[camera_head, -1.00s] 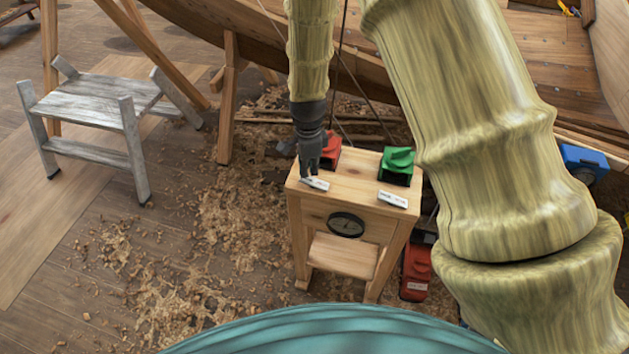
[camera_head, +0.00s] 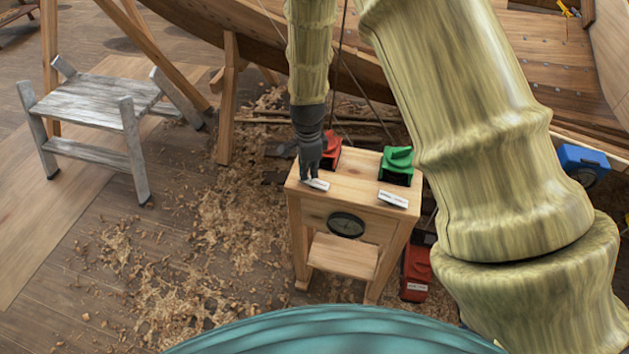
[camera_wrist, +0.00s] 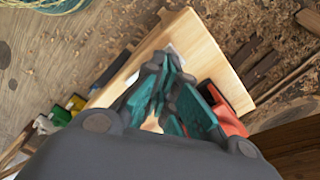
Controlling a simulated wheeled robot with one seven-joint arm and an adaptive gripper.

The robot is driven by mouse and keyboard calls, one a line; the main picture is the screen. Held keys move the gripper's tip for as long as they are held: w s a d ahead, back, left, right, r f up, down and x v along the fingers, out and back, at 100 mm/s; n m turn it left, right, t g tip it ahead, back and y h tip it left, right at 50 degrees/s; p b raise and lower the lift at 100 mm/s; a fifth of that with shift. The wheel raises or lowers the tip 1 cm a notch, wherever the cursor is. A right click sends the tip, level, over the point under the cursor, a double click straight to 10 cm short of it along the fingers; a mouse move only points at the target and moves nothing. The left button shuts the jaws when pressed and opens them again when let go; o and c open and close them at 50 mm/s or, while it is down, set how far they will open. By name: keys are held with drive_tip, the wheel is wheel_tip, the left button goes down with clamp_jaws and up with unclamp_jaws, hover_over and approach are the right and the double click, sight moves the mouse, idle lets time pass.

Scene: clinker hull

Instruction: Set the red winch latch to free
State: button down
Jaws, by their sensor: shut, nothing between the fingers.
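The red winch (camera_head: 328,147) sits at the back left of the small wooden stand, partly hidden behind my gripper in the head view. In the wrist view its red body (camera_wrist: 227,118) shows to the right of the fingers. My gripper (camera_head: 309,178) points down at the winch's near left side, just above the stand top by a white label plate (camera_head: 316,185). In the wrist view the teal fingers of my gripper (camera_wrist: 165,75) are drawn together with nothing between them. The latch and its setting cannot be made out; I cannot tell whether the fingers touch the winch.
A green winch (camera_head: 397,162) stands on the right of the wooden stand (camera_head: 350,192), with its own label (camera_head: 393,199). A dial (camera_head: 346,225) is on the stand's front. A blue winch (camera_head: 583,163) and another red device (camera_head: 416,273) are to the right. A grey bench (camera_head: 95,100) stands left.

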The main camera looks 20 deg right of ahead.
sight(309, 180)
drive_tip(key=shift+f+b, duration=0.3)
drive_tip(key=shift+f, duration=0.6)
idle(0.7)
drive_tip(key=shift+r+p, duration=2.8)
drive_tip(key=shift+r, duration=0.75)
